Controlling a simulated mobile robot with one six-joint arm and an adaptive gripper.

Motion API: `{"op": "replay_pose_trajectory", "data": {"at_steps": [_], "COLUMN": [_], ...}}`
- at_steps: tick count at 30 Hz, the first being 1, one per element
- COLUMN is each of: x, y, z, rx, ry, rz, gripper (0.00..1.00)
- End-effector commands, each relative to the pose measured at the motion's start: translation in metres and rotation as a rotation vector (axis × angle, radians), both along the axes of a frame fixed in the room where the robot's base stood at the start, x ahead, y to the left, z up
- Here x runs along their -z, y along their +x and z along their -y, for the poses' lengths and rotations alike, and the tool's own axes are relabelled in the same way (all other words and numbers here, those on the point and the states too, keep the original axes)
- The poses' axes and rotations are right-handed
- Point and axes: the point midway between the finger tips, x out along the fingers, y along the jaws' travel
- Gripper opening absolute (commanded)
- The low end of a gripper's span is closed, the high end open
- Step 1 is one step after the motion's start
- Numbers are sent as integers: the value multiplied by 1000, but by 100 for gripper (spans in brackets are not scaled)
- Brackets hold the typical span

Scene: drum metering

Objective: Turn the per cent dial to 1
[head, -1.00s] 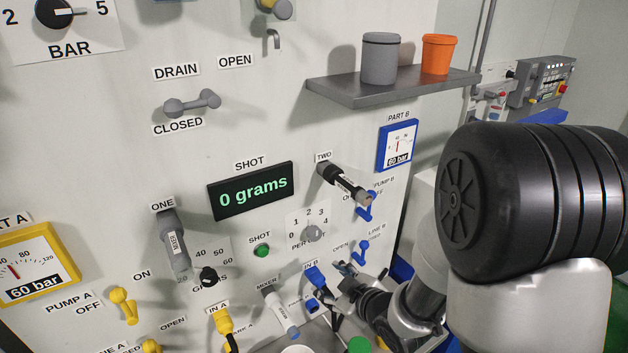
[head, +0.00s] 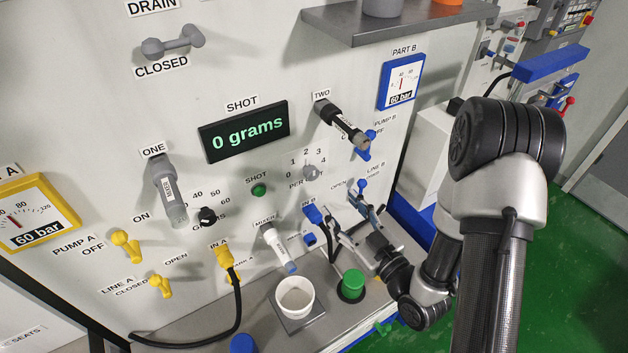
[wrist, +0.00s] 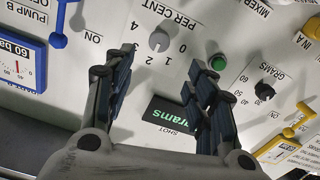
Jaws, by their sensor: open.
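The per cent dial (head: 310,172) is a small grey knob on the white panel, right of the green shot button. In the wrist view the dial (wrist: 159,40) appears upside down, with printed numbers around it. I cannot make out clearly which number its pointer faces. My gripper (head: 345,214) is open and empty, below and right of the dial in the head view. In the wrist view my gripper (wrist: 162,58) has its fingers spread to either side of the dial in the picture, apart from it. Nothing hides the dial there.
The shot display (head: 243,132) reads 0 grams. Handle two (head: 340,124) juts out above right of the dial. The blue line B lever (head: 362,187) and IN B connector (head: 312,213) are close to my gripper. A white cup (head: 295,297) and green-topped item (head: 353,284) stand below.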

Motion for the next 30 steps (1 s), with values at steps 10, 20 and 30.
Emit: {"op": "replay_pose_trajectory", "data": {"at_steps": [10,20,30], "x": [-2,-2,-1], "y": [34,90,113], "z": [-25,-63,-77], "rx": [-4,-1,3], "ry": [0,2,3], "rz": [2,2,0], "gripper": [51,51,51]}}
